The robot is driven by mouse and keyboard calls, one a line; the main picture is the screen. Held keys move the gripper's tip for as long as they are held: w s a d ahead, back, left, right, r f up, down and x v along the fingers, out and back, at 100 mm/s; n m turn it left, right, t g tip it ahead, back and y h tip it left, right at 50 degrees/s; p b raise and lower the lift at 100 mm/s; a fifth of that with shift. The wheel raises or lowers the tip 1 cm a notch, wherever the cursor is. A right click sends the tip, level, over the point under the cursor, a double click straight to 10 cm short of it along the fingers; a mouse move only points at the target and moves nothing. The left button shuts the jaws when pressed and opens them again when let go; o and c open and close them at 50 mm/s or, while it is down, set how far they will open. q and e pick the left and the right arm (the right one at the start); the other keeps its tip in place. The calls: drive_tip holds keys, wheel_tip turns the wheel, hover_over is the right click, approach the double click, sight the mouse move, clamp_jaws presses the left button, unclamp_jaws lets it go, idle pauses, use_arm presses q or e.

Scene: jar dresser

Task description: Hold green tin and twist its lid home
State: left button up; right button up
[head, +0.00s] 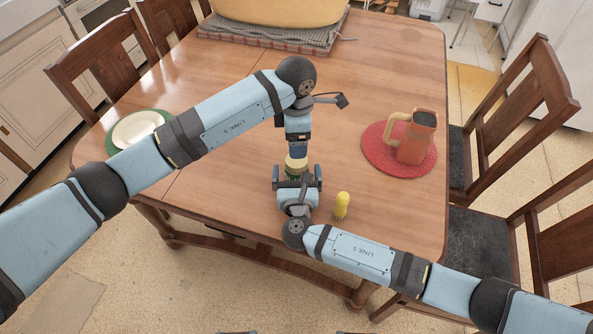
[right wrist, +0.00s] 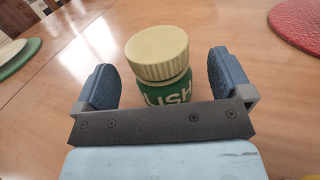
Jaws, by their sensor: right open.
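The green tin (right wrist: 168,92) stands upright on the table, with pale lettering on its side. Its cream ribbed lid (right wrist: 157,52) sits on top; I cannot tell how tightly. In the head view the lid (head: 296,163) shows just below my left gripper (head: 297,150). The left gripper points down over the lid, and its fingers are too small to read; it does not show in the right wrist view. My right gripper (head: 297,178) is open, with one finger on each side of the tin and gaps to both. Its bar hides the tin's lower part in the right wrist view.
A yellow shaker-like object (head: 341,206) stands close to the right of my right gripper. An orange pitcher (head: 416,140) stands on a red mat (head: 376,158) further right. A white plate (head: 137,128) lies at the left. A large yellow basin (head: 280,8) is at the back.

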drive_tip(key=shift+w, duration=0.5)
